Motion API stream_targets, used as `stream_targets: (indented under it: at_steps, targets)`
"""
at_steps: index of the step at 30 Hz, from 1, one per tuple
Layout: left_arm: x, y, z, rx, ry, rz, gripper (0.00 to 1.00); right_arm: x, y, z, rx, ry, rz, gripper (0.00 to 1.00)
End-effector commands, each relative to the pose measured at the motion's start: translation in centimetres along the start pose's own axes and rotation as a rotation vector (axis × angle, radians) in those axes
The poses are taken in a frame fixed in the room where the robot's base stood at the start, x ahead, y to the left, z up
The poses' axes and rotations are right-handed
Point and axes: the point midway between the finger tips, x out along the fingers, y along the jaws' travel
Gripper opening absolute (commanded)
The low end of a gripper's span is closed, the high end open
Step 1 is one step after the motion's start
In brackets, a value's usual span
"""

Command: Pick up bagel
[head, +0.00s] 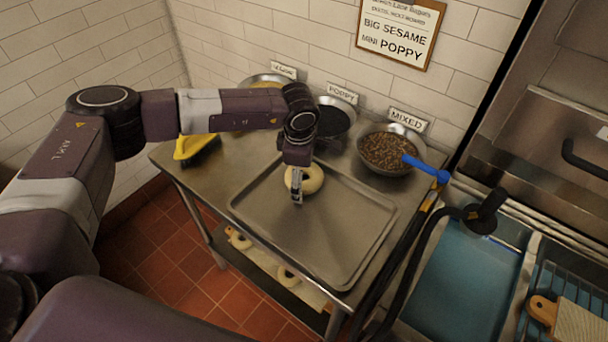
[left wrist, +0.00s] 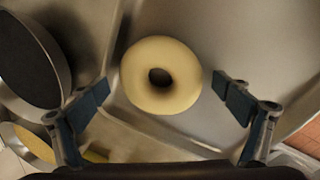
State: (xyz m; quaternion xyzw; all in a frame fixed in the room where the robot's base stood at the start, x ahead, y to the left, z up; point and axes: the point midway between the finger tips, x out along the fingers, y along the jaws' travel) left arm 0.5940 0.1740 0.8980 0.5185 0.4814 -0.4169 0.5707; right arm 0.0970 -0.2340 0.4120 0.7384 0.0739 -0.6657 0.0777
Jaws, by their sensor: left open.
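A pale, round bagel (head: 309,179) lies at the back left part of the metal tray (head: 335,235) on the steel table. My left gripper (head: 297,190) is above it in the head view and partly hides it. In the left wrist view the bagel (left wrist: 160,76) shows whole, with its dark hole facing the camera. The two fingers of the left gripper (left wrist: 168,98) stand apart on either side of the bagel, with gaps to it, and hold nothing. My right gripper is not in view.
Bowls stand along the back, including a dark-filled bowl (head: 334,120) and a seed bowl (head: 386,150) with a blue-handled tool (head: 428,168). A yellow object (head: 194,146) lies at the table's left. The tray's front is clear.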

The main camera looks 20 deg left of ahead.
Motion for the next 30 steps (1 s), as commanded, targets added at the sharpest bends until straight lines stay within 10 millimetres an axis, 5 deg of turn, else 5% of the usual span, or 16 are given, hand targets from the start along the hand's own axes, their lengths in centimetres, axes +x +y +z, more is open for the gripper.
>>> stream_targets:
  at_steps: [3,15,30]
  targets:
    - [0.0,0.0,0.0,0.000,0.000,0.000,0.92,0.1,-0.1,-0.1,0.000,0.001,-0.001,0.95]
    - [-0.1,0.0,0.0,0.000,-0.001,0.000,0.48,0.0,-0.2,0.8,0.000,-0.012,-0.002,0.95]
    - [-1.9,0.5,0.1,0.000,-0.004,0.003,0.47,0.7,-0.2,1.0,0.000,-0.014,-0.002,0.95]
